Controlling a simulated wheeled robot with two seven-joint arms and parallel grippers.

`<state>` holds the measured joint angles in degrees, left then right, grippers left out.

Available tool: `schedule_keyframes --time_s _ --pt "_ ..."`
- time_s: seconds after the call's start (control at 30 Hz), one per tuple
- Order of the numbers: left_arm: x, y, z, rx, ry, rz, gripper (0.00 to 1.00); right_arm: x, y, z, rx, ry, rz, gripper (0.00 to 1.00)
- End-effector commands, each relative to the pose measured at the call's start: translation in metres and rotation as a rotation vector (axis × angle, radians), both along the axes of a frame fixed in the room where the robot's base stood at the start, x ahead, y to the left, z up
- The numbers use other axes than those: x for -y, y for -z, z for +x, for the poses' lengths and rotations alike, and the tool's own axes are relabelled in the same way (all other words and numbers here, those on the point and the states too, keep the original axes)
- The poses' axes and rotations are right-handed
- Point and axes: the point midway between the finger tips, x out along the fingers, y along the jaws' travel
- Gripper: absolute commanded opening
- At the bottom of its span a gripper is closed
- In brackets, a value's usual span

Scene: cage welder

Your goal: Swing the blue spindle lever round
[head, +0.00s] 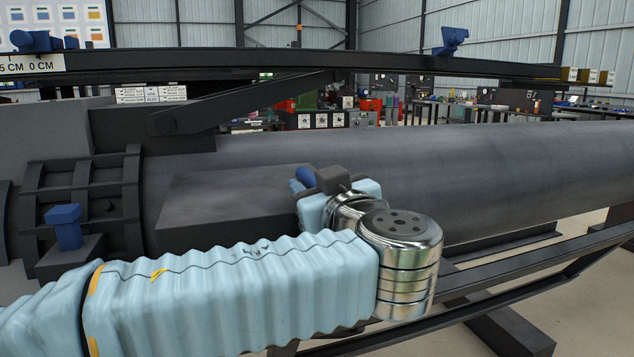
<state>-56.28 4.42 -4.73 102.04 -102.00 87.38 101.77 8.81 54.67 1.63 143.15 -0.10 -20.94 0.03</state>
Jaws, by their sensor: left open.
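A small blue lever (305,177) shows at the end of a dark box-shaped housing on the long grey cylinder. It is partly hidden behind my left gripper (327,181). My left arm comes in from the left, and its gripper is open right at this lever. The dark finger overlaps the blue part, and I cannot tell whether they touch. Another blue lever (68,226) stands upright on a dark block at the left. The view does not make clear which one is the spindle lever. My right gripper is out of view.
The long grey cylinder (480,172) runs across behind my arm. A dark rail (300,63) crosses above it, with blue clamps (451,40) on top. Dark frame beams (540,280) lie at lower right, with open floor beyond. Benches stand far back.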

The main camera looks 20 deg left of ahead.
Motion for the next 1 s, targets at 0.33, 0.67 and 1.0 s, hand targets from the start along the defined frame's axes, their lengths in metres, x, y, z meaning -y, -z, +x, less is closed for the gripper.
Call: schedule_keyframes --time_s 0.33,0.67,1.0 --pt "0.0 0.0 0.001 0.0 0.0 0.0 0.33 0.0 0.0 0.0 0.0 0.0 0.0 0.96" --pt "0.0 0.0 0.001 -0.001 0.0 -0.001 0.0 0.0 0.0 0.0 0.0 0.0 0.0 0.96" --pt "-0.002 0.004 0.0 0.0 0.026 -0.001 0.0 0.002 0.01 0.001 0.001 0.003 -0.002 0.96"
